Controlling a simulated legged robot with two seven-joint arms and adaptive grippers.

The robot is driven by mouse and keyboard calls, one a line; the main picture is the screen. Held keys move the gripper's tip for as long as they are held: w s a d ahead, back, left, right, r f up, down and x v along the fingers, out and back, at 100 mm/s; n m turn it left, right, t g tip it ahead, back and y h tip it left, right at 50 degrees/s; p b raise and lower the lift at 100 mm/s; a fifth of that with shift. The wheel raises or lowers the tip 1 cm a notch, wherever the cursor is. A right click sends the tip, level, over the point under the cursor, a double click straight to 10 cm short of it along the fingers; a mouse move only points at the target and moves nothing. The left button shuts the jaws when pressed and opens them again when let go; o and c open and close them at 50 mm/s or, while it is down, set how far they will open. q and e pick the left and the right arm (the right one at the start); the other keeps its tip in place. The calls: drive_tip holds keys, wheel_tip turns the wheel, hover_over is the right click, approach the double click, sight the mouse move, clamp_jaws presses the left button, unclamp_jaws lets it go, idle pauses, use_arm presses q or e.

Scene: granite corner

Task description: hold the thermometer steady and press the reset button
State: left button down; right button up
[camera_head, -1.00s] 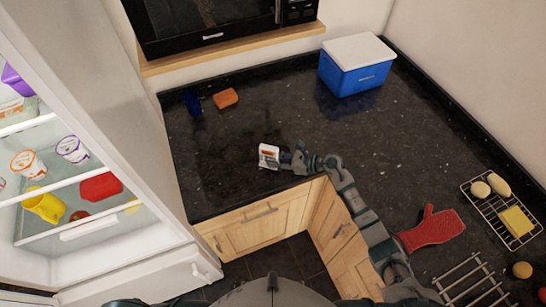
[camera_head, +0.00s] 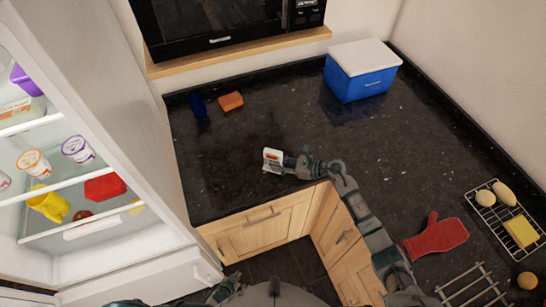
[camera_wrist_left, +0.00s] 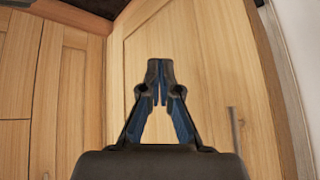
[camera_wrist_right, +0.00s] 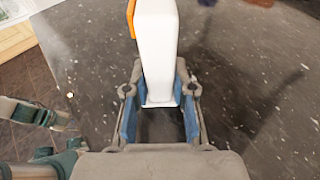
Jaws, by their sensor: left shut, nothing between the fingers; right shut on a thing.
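The thermometer (camera_head: 272,160) is a small white device with an orange part, above or on the dark counter near its front edge; I cannot tell whether it touches. My right gripper (camera_head: 290,163) is shut on it from the right. In the right wrist view the white body of the thermometer (camera_wrist_right: 158,45) stands between the fingers, side-on, with an orange edge at its left. The reset button cannot be made out. My left gripper (camera_wrist_left: 158,72) is shut and empty in the left wrist view, facing wooden cabinet doors; in the head view its arm shows low at the bottom.
A blue cooler (camera_head: 360,72), an orange sponge-like block (camera_head: 231,101) and a dark blue item (camera_head: 199,106) stand further back. A red mitt (camera_head: 436,236) and wire rack (camera_head: 507,214) lie at right. An open fridge (camera_head: 75,180) flanks the left. The counter around the thermometer is clear.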

use_arm(q)
drive_tip(key=w+d+r+m+t+h, duration=0.2)
drive_tip(key=w+d+r+h, duration=0.1)
drive_tip(key=w+d+r, duration=0.5)
drive_tip(key=w+d+r+m+t+h, duration=0.2)
drive_tip(key=w+d+r, duration=0.25)
drive_tip(key=r, duration=0.55)
drive_tip(key=s+d+r+m+h, duration=0.1)
drive_tip(key=d+r+m+h, duration=0.4)
drive_tip(key=r, duration=0.6)
drive_tip(key=s+d+r+m+h, duration=0.1)
drive_tip(key=d+r+h, duration=0.2)
drive_tip(key=d+r, duration=0.6)
drive_tip(key=w+a+r+m+t, duration=0.1)
drive_tip(key=w+a+r+m, duration=0.1)
drive_tip(key=a+r+m, duration=0.3)
drive_tip(key=w+a+r+m+t+h, duration=0.1)
drive_tip(key=w+a+r+m, duration=0.15)
drive_tip(key=r, duration=0.45)
drive_tip(key=w+a+r+m+t, duration=0.1)
drive_tip(key=w+a+r+m, duration=0.25)
drive_tip(key=r, duration=0.25)
drive_tip(key=a+f+m+g, duration=0.4)
drive_tip(key=f+m+g, duration=0.1)
drive_tip(key=m, duration=0.7)
drive_tip(key=shift+s+a+f, duration=0.15)
drive_tip(key=shift+s+f, duration=0.1)
drive_tip(key=shift+f, duration=0.15)
